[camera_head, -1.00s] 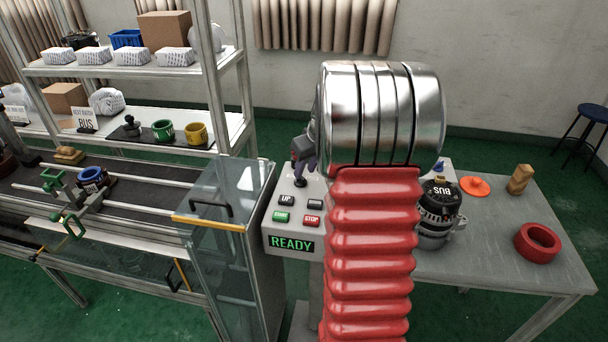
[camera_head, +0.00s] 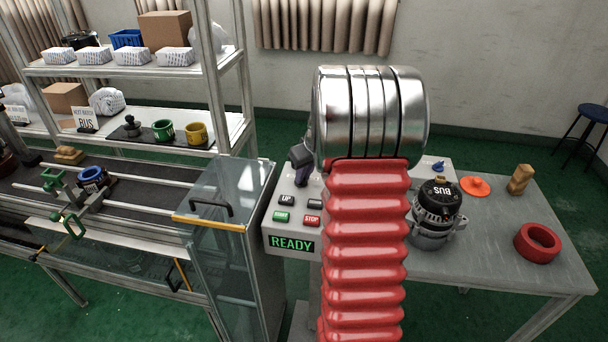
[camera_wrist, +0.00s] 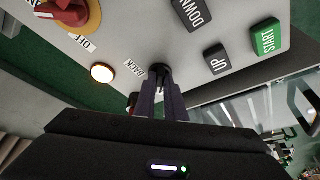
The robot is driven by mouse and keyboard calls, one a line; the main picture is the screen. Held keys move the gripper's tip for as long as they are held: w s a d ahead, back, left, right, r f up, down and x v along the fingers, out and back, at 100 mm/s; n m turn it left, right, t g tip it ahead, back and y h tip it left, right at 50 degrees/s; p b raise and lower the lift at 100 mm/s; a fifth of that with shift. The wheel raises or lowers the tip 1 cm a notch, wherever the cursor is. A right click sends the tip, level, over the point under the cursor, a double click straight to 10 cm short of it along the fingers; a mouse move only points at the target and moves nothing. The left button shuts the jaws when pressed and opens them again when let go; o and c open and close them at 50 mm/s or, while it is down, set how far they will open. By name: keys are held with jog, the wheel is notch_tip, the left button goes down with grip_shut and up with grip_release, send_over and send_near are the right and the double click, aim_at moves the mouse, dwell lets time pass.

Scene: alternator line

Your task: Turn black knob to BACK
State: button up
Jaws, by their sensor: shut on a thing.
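The black knob (camera_wrist: 159,70) shows in the wrist view on the grey control panel, beside a printed BACK label (camera_wrist: 134,68). My gripper (camera_wrist: 161,86) is shut on the knob, with its dark fingers on both sides of it. Only the knob's end shows between the fingers, so I cannot tell which way it points. In the head view my gripper (camera_head: 303,178) is at the upper part of the control panel (camera_head: 283,230), and the knob is hidden behind the fingers.
On the panel are UP (camera_head: 286,200), DOWN (camera_wrist: 194,14), START (camera_head: 281,217) and STOP (camera_head: 312,220) buttons and a READY display (camera_head: 291,244). A red rotary switch (camera_wrist: 66,11) and a lit lamp (camera_wrist: 103,73) are nearby. A glass-walled cabinet (camera_head: 225,205) stands left; a table (camera_head: 480,260) right.

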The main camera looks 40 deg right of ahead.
jog(key=shift+d, duration=0.15)
grip_shut()
jog(key=shift+a+m, duration=0.25)
jog(key=shift+m, duration=0.35)
jog(key=shift+w+a+m+g+h, duration=0.15)
jog(key=shift+m+h, duration=0.2)
jog(key=shift+m, duration=0.3)
jog(key=shift+s+a+m+g+h, duration=0.15)
jog(key=shift+m+h, duration=0.2)
jog(key=shift+m, duration=0.3)
jog(key=shift+w+a+m+g+h, duration=0.15)
jog(key=shift+m+g+h, duration=0.15)
jog(key=shift+m, duration=0.85)
jog(key=shift+w+a+m+g+h, duration=0.15)
jog(key=shift+m+g+h, duration=0.15)
jog(key=shift+m, duration=0.8)
jog(key=shift+w+m+g+h, duration=0.15)
jog(key=shift+m+g+h, duration=0.15)
jog(key=shift+m, duration=0.85)
jog(key=m, duration=0.1)
jog(key=m+g, duration=0.1)
jog(key=m, duration=0.1)
jog(key=shift+w+a, duration=0.15)
jog(key=shift+w, duration=0.1)
jog(key=m, duration=0.1)
jog(key=m+g, duration=0.1)
jog(key=m, duration=0.2)
jog(key=shift+w+g+h, duration=0.3)
jog(key=shift+m, duration=0.3)
